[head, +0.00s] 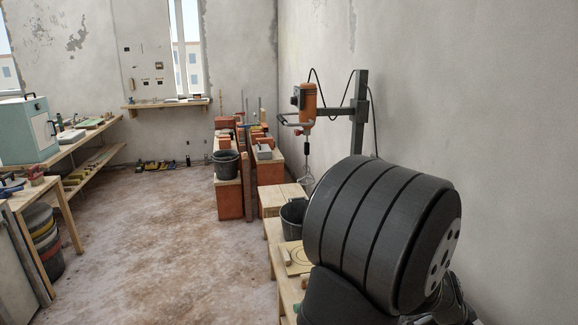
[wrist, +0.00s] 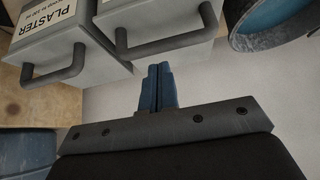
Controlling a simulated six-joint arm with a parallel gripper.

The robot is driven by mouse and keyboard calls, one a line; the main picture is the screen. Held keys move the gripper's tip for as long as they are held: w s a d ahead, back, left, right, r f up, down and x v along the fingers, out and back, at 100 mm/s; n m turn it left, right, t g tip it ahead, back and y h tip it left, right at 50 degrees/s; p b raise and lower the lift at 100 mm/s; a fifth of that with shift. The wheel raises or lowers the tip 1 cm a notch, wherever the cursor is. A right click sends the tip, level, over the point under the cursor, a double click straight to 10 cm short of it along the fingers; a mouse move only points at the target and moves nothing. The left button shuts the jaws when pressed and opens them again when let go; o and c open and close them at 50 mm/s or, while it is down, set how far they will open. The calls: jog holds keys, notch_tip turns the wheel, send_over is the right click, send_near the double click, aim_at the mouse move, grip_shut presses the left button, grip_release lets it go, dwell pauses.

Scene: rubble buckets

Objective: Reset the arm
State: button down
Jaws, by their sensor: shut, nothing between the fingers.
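My gripper (wrist: 157,88) shows in the wrist view with its two blue fingers pressed together and nothing between them. It is beside light grey boxes with dark handles. One box (wrist: 40,55) carries a label reading "PLASTER". In the head view, a large dark rounded link of my arm fills the lower right, and the gripper itself does not show there.
The wrist view shows a blue-grey bucket (wrist: 262,40) at the upper right and another bluish container (wrist: 22,152) at the lower left. In the head view, a black bucket (head: 226,163) stands on orange blocks, and an orange mixer (head: 308,100) hangs on a stand. The floor's middle is clear.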

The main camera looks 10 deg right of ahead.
jog(key=shift+a+f, duration=0.2)
jog(key=shift+f, duration=0.7)
jog(key=shift+d+r, duration=0.45)
jog(key=shift+r, duration=0.35)
jog(key=shift+d+r, duration=0.4)
jog(key=shift+r, duration=0.35)
